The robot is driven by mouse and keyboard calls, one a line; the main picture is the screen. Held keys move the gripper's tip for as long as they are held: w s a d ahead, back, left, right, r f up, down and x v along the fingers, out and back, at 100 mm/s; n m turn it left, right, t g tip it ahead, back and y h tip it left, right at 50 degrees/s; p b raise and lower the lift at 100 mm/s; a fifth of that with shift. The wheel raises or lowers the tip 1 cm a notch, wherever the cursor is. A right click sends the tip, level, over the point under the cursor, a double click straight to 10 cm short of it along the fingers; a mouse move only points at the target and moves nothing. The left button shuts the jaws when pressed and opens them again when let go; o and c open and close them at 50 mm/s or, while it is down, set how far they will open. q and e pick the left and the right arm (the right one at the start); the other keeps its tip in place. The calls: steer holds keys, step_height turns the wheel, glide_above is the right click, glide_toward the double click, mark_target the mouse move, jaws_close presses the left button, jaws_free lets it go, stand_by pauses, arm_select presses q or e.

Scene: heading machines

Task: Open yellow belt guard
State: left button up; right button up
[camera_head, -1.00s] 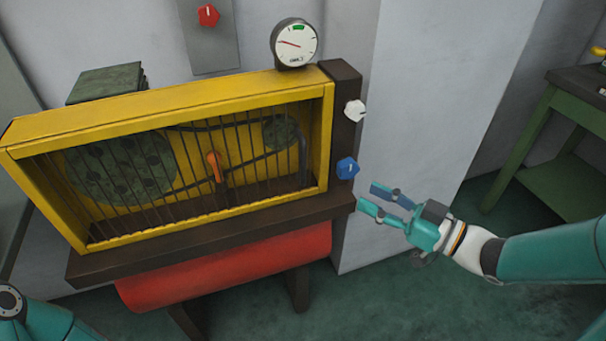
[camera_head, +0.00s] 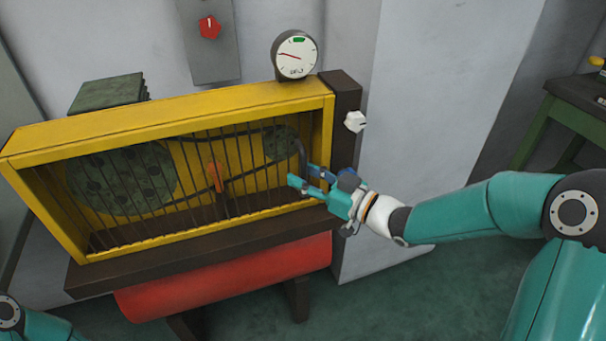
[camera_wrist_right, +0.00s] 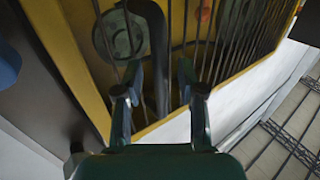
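The yellow belt guard (camera_head: 160,118) is a box frame with a front of dark vertical bars, and it looks closed. A dark curved handle (camera_head: 301,152) stands at the right end of the bars. Pulleys and a belt show behind the bars. My right gripper (camera_head: 303,175) is open in front of the guard's right end, close to the handle's lower part. In the right wrist view the handle (camera_wrist_right: 158,60) lies between the two open fingers (camera_wrist_right: 155,90); contact cannot be told. Of my left arm only a piece shows at the lower left; its gripper is out of view.
A round gauge (camera_head: 295,55) sits on top at the right. A white knob (camera_head: 355,121) is on the dark post (camera_head: 341,95), with a blue knob (camera_wrist_right: 8,62) below it, mostly hidden by my gripper. A red cylinder (camera_head: 225,277) lies under the bench. A green table (camera_head: 570,125) stands at right.

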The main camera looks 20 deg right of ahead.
steer(key=shift+w+a, duration=0.15)
steer(key=shift+w, duration=0.05)
jaws_close()
stand_by(0.3)
